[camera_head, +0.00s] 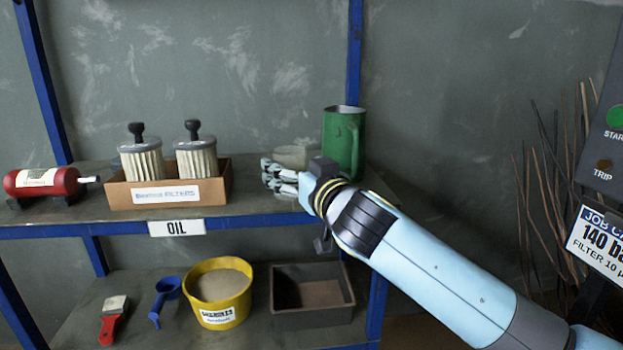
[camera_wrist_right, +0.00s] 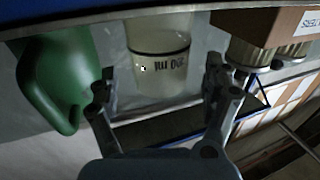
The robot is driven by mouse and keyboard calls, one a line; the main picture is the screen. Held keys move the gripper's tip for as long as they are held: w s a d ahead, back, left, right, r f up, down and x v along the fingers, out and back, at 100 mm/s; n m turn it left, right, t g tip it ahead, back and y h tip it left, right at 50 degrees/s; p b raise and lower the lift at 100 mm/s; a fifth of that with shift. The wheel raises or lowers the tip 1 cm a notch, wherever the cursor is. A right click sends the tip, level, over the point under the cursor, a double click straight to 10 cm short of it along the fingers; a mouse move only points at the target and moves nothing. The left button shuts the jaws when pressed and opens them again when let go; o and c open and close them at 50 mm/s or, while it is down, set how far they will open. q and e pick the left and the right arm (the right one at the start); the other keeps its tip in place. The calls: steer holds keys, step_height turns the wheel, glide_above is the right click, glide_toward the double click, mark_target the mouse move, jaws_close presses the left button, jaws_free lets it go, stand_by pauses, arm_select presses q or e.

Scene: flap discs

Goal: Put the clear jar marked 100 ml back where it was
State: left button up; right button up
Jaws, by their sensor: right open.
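A clear jar (camera_head: 291,156) stands on the upper shelf (camera_head: 75,225), partly hidden behind my right gripper (camera_head: 279,178). In the right wrist view the clear jar (camera_wrist_right: 160,60) appears upside down, with a dark band and dark print that seems to include "ml"; I cannot read the number surely. In that view my right gripper (camera_wrist_right: 158,92) is open, with one finger toward each side of the jar. I cannot tell whether the fingers touch it. My left gripper is in neither view.
A green jug (camera_head: 343,142) stands close right of the jar. A cardboard box (camera_head: 222,187) with filters is to its left, then a red cylinder (camera_head: 42,182). The lower shelf holds a yellow bucket (camera_head: 219,290), a grey tray (camera_head: 312,312), a blue scoop and a red brush.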

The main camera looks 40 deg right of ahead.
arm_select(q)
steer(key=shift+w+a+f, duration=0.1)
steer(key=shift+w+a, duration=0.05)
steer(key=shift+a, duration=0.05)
arm_select(e)
steer(key=v, duration=0.9)
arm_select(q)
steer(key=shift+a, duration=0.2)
